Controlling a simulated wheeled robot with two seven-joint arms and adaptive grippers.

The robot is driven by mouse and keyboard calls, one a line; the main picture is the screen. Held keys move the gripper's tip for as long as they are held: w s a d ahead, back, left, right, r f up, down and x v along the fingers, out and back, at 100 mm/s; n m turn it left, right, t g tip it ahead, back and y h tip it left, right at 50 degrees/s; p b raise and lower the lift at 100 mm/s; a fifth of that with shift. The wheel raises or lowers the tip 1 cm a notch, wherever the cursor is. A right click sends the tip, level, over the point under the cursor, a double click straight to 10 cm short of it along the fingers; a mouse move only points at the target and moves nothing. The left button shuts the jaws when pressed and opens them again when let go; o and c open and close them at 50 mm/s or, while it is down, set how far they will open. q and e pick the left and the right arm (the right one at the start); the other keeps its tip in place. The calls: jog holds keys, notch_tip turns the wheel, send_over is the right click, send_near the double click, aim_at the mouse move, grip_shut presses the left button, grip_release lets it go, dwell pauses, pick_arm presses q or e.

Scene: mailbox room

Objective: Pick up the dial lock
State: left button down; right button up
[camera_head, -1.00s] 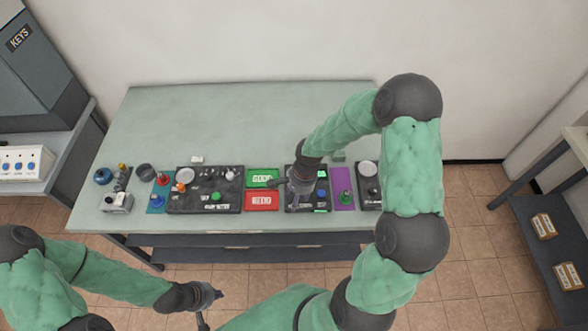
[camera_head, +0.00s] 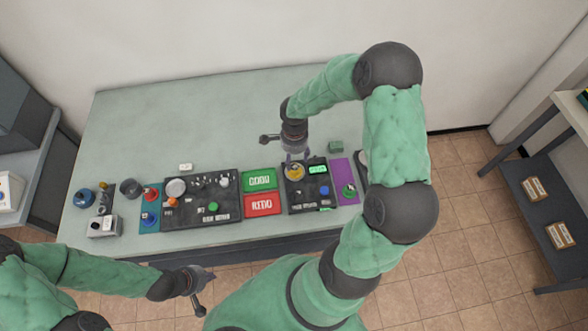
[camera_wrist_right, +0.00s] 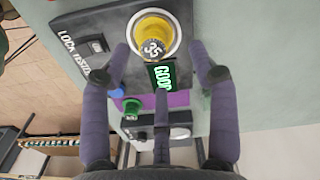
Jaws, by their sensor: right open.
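The dial lock (camera_wrist_right: 153,48) is a small dark round dial with pale numbers. It sits inside a yellow round holder (camera_wrist_right: 136,36) on the lock tester panel (camera_wrist_right: 75,25). In the head view the yellow holder (camera_head: 295,173) is at the panel's upper left, partly hidden by my right gripper (camera_head: 294,157). My right gripper is open above it, pointing down. In the right wrist view its fingers are spread around the lock without visible contact. My left gripper (camera_head: 204,285) is empty in front of the table; its opening is unclear.
A green display (camera_wrist_right: 160,77) reading GOOD stands beside the holder. Green GOOD (camera_head: 259,181) and red REDO (camera_head: 262,205) trays lie left of the panel, a purple mat (camera_head: 344,180) right of it. Another dark panel (camera_head: 203,197) lies further left. The table's back is clear.

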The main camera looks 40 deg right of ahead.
aim_at(295, 167)
jog(key=shift+s+a+f+b, duration=0.1)
jog(key=shift+s+f+b, duration=0.1)
jog(key=shift+f, duration=1.3)
jog(key=shift+s+a+f+b, duration=0.1)
jog(key=shift+s+f+b, duration=0.05)
jog(key=shift+f, duration=1.3)
grip_shut()
